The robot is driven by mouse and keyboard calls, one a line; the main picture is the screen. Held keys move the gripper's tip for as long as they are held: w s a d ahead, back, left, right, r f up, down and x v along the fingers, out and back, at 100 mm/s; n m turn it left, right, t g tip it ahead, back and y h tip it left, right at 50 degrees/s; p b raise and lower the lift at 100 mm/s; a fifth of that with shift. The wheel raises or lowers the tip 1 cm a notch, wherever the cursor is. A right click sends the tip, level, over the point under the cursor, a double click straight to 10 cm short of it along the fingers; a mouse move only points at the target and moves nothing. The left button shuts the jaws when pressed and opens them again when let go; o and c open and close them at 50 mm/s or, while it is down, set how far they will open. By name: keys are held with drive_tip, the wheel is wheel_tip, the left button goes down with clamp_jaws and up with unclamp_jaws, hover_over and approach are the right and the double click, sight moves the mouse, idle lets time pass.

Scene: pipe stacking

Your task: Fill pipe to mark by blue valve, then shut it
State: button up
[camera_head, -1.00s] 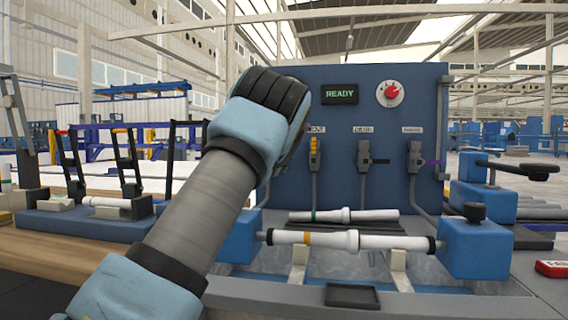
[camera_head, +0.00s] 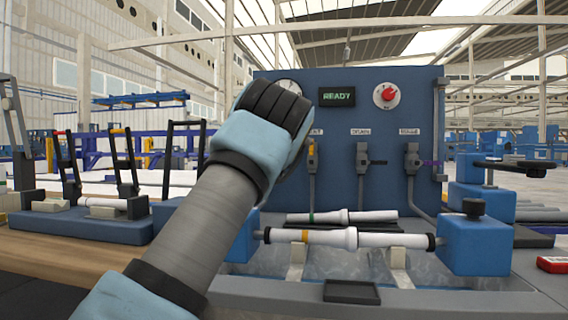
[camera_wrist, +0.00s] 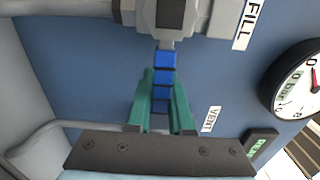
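The blue valve handle (camera_wrist: 165,77) shows in the wrist view below its grey valve body (camera_wrist: 176,14), by the FILL label (camera_wrist: 247,22). The teal fingers of my gripper (camera_wrist: 162,84) lie one on each side of this handle, close against it, and appear shut on it. In the head view my gripper and arm hide the fill valve. The round gauge (camera_wrist: 300,84), marked bar, has a red needle; my gripper mostly covers it in the head view. A white pipe (camera_head: 318,237) with an orange band lies between two blue clamp blocks (camera_head: 474,245).
The blue panel (camera_head: 450,110) carries a READY display (camera_head: 337,97), a red knob (camera_head: 386,96), a yellow vent handle (camera_head: 312,158), and drain (camera_head: 363,160) and purge (camera_head: 412,160) valves. A second white pipe (camera_head: 372,215) lies behind the clamped one. A rack (camera_head: 85,224) stands left.

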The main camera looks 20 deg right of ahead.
drive_tip(key=o, duration=0.4)
drive_tip(key=shift+f, duration=0.1)
drive_tip(key=shift+o, duration=0.2)
drive_tip(key=b+v, duration=0.1)
drive_tip(key=v, duration=0.9)
drive_tip(key=shift+s+a, duration=0.15)
drive_tip(key=shift+s, duration=0.25)
